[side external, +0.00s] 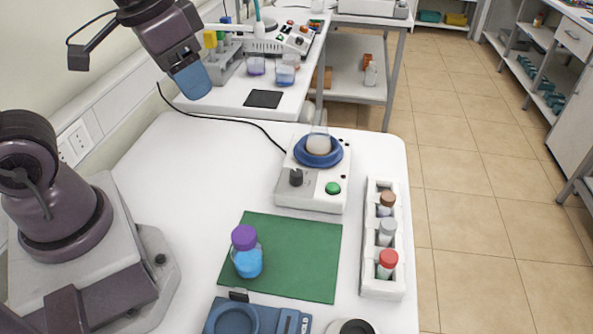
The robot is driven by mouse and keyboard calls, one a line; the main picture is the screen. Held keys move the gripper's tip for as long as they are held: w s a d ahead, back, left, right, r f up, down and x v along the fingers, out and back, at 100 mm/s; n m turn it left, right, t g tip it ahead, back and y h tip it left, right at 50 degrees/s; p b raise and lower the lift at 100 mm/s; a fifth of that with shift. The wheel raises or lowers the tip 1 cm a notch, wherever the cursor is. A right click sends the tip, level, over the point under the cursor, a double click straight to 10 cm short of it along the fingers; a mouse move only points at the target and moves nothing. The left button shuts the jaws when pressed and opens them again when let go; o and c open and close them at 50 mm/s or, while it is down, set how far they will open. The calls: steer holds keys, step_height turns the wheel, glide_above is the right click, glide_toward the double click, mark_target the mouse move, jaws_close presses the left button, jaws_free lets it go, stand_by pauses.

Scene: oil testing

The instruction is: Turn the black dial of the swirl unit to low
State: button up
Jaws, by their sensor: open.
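The swirl unit (312,196) is a white box on the white table, right of centre in the side view. Its black dial (296,177) stands upright at the front left of its top. A green button (332,188) is at the front right. A blue round holder (333,160) on top carries a clear flask (319,142) with pale contents. I cannot read the dial's setting or any marks.
A green mat (290,255) holds a purple-capped bottle of blue liquid (246,252). A white rack (383,270) with capped vials stands at the right. A blue device (240,318) is at the front. A black cable (225,120) runs to the unit. The table left of the unit is clear.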

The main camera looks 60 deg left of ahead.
steer(key=w+f+n+g, duration=0.1)
steer(key=w+f+g, duration=0.1)
steer(key=w+f, duration=0.4)
steer(key=n+g, duration=0.2)
steer(key=n, duration=0.5)
glide_toward(296, 172)
steer(key=f, duration=1)
steer(key=shift+s, duration=0.25)
steer(key=shift+r, duration=0.1)
steer(key=shift+c, duration=0.2)
steer(key=c, duration=0.9)
